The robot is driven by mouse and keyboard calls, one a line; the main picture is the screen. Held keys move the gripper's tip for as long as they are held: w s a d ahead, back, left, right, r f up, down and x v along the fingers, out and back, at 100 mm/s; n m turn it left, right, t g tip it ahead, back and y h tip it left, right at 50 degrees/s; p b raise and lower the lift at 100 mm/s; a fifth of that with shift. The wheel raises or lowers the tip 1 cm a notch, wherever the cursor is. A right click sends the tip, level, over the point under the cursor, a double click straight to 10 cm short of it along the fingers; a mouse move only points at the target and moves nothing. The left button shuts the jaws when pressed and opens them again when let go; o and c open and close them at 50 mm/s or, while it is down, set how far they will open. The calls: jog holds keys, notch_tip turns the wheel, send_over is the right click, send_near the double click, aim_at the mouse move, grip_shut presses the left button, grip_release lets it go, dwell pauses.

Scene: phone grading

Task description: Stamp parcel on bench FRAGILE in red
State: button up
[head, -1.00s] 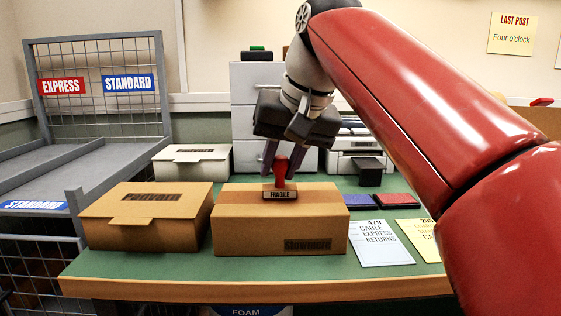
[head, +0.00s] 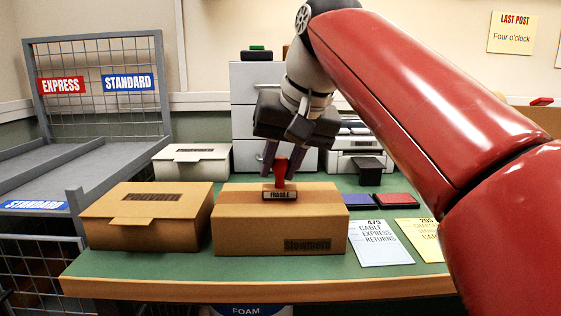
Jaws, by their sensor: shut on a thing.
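A brown cardboard parcel (head: 245,230) sits on the green bench top (head: 200,276), with dark lettering at its lower right front. My gripper (head: 283,160) is shut on the red handle of the FRAGILE stamp (head: 279,189). The stamp is upright at the parcel's top, and its base appears to touch the top face. The face under the stamp is hidden, so I cannot see any mark there. A red ink pad (head: 397,201) and a blue ink pad (head: 359,202) lie on the bench to the right of the parcel.
A second brown box (head: 150,225) stands close on the left, with a white box (head: 192,163) behind. A pale blue card (head: 382,243) and a yellow card (head: 421,238) lie at the right. A rack (head: 100,100) with EXPRESS and STANDARD signs stands left. Drawers and a printer stand behind.

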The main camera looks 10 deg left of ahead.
jog(key=shift+r+p, duration=1.4)
jog(key=shift+r, duration=2.05)
